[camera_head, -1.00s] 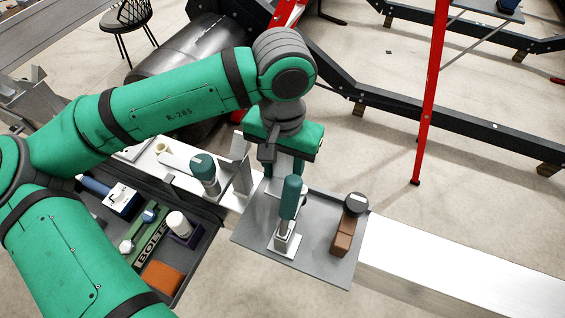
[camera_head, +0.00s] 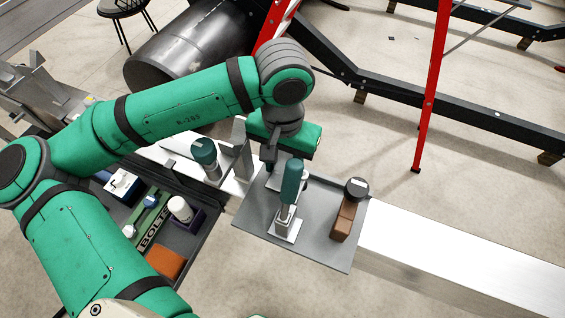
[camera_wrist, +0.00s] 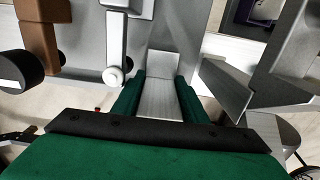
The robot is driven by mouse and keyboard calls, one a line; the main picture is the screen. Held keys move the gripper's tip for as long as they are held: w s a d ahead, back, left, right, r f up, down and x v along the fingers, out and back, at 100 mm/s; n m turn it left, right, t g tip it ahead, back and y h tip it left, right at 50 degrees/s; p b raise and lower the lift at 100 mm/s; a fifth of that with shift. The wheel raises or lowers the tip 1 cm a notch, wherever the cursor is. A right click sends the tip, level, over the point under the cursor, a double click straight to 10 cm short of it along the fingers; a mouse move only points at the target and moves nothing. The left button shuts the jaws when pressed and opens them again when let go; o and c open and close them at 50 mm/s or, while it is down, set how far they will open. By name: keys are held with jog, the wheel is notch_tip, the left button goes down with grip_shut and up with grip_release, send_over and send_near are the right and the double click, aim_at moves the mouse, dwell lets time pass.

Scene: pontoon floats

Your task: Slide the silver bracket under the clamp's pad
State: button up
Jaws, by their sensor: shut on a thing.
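The clamp (camera_head: 284,228) stands upright on a grey plate (camera_head: 325,255), with a teal handle (camera_head: 292,181). In the wrist view, its white round tip, apparently the pad (camera_wrist: 113,76), lies left of my fingers. My gripper (camera_head: 275,160) is behind the clamp in the head view, its fingertips mostly hidden. In the wrist view, my green fingers (camera_wrist: 160,95) are shut on a flat silver piece, apparently the silver bracket (camera_wrist: 162,98). It lies to the right of the pad, apart from it in this view. The bracket's far end and its height relative to the pad cannot be told.
A brown block (camera_head: 343,220) with a black round top stands right of the clamp. An angled silver plate (camera_head: 242,160) and another teal-topped device (camera_head: 205,152) stand left of my gripper. A dark tray (camera_head: 170,262) holds several parts. The silver beam (camera_head: 450,250) is bare at right.

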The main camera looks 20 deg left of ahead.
jog(key=shift+f, duration=0.15)
dwell(0.3)
jog(key=o, duration=1.4)
jog(key=shift+w+d, duration=0.1)
notch_tip(320, 180, up, 11)
jog(key=shift+f, duration=0.1)
